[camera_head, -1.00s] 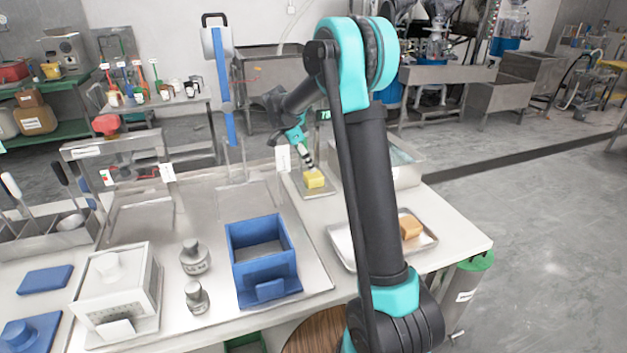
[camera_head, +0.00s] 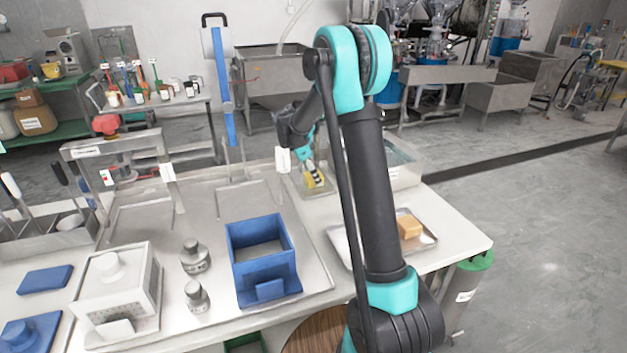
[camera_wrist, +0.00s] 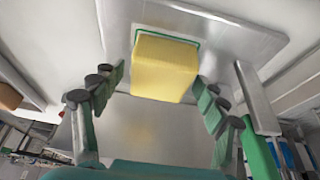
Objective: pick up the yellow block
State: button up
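The yellow block (camera_head: 311,180) sits in a small metal tray (camera_head: 322,193) at the back right of the metal table. In the wrist view, the yellow block (camera_wrist: 164,66) is upper centre, ahead of and between the two spread green-padded fingers. My gripper (camera_wrist: 160,95) is open and empty of any hold. In the head view my gripper (camera_head: 312,173) is at the block and partly covers it. I cannot tell whether either finger touches the block.
A metal tray with an orange-brown block (camera_head: 408,226) is at the right. A clear-sided bin (camera_head: 403,165) stands close to the right of the small tray. A blue open box (camera_head: 262,255) and metal weights (camera_head: 195,257) are nearer the front.

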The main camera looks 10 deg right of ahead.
jog(key=c, duration=1.2)
jog(key=shift+r, duration=0.1)
